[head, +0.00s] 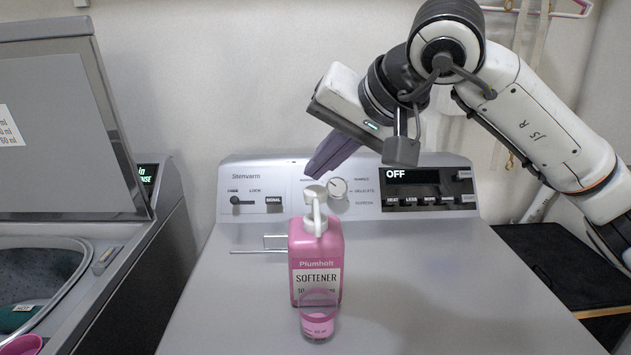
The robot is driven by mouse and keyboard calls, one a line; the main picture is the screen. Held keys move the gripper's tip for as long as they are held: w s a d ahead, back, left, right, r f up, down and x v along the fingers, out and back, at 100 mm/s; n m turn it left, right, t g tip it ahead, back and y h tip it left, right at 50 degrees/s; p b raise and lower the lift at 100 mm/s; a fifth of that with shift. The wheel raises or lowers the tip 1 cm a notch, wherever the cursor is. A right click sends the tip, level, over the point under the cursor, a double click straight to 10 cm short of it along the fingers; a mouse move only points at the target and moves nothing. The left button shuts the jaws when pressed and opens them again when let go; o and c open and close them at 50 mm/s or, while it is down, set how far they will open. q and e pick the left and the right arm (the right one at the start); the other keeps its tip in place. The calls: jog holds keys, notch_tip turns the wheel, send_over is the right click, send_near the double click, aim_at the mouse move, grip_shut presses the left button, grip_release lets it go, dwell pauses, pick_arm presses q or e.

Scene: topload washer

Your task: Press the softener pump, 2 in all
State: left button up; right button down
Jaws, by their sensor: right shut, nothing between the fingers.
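A pink softener bottle (316,263) labelled "SOFTENER" stands upright on the grey machine top. Its white pump head (316,196) is on top, with the spout pointing toward me. A small clear cup (318,316) stands just in front of the bottle, under the spout side, with pink in its lower part. My right gripper (314,172) is shut and empty; its fingertips are just above the pump head, and I cannot tell whether they touch it. My left gripper is not in view.
The control panel (411,187) rises behind the bottle, with a dial and an "OFF" display. A thin metal rack (262,251) is left of the bottle. An open-lidded washer (90,290) stands at left. The machine top (450,300) at right is clear.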

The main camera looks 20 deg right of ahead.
aim_at(321, 192)
notch_tip(321, 192, up, 5)
jog(key=p, duration=0.4)
jog(key=shift+r, duration=0.15)
dwell(0.9)
